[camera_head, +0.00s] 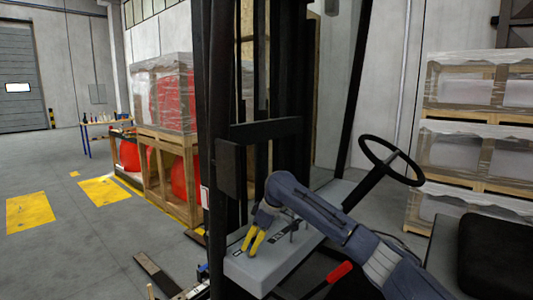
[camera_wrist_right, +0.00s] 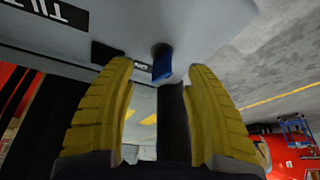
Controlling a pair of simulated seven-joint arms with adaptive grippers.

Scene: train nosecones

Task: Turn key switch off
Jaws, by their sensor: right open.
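A small blue key (camera_wrist_right: 162,66) sits in a dark round switch on the underside or near face of a grey console, as the right wrist view shows it. My right gripper (camera_wrist_right: 161,74) is open, with one yellow fingertip on each side of the key and visible gaps between. In the head view the yellow fingers of my right gripper (camera_head: 254,241) are over the grey console (camera_head: 262,272) of a forklift. The key cannot be made out there. My left gripper is not in view.
A black steering wheel (camera_head: 391,160) stands right of the console, with a red-handled lever (camera_head: 340,271) in front. The dark mast (camera_head: 230,120) rises close behind my gripper. A dark bar (camera_wrist_right: 173,120) shows between the fingers. Wrapped crates (camera_head: 163,95) stand farther back.

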